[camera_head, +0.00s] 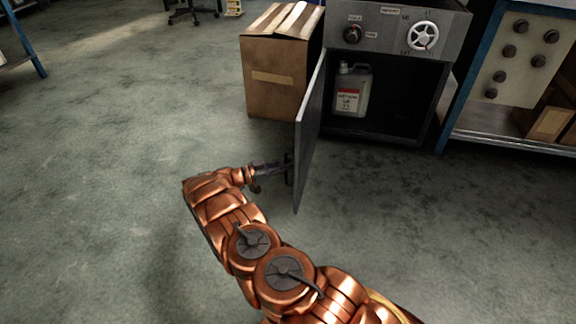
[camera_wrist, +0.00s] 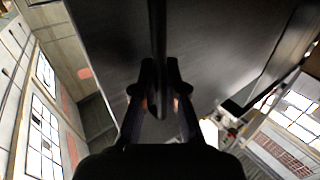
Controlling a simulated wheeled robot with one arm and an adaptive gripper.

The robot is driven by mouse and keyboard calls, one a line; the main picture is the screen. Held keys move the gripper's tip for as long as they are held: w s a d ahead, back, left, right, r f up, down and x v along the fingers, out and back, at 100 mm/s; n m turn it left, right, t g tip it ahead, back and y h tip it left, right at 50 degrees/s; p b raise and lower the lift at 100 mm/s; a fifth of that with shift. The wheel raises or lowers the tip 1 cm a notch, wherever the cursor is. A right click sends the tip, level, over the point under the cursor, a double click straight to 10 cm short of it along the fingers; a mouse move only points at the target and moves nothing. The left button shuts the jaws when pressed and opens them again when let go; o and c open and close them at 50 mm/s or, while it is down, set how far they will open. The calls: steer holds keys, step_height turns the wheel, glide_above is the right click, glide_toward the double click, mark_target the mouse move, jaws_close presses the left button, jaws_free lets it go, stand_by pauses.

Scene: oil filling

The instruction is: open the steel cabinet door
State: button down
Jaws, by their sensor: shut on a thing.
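The steel cabinet (camera_head: 385,36) stands at the upper right of the head view. Its dark grey door (camera_head: 311,135) is swung wide open on its left side and juts out toward me, showing the dark interior. My gripper (camera_head: 288,170) is at the left, outer face of the door near its free edge. In the wrist view my gripper (camera_wrist: 159,78) is closed around a dark bar-shaped handle (camera_wrist: 158,30) on the door panel (camera_wrist: 215,50). In the head view the handle is mostly hidden by the gripper.
A white jug with a red label (camera_head: 352,92) stands inside the cabinet. A knob (camera_head: 352,34) and a white handwheel (camera_head: 422,36) are on its upper panel. A cardboard box (camera_head: 275,75) stands left of the door. A blue-framed rack (camera_head: 468,75) is at right. The floor at left is clear.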

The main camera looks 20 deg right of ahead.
steer(key=c, duration=1.2)
jaws_free()
steer(key=shift+a, duration=0.1)
steer(key=a, duration=1.1)
steer(key=shift+a, duration=0.4)
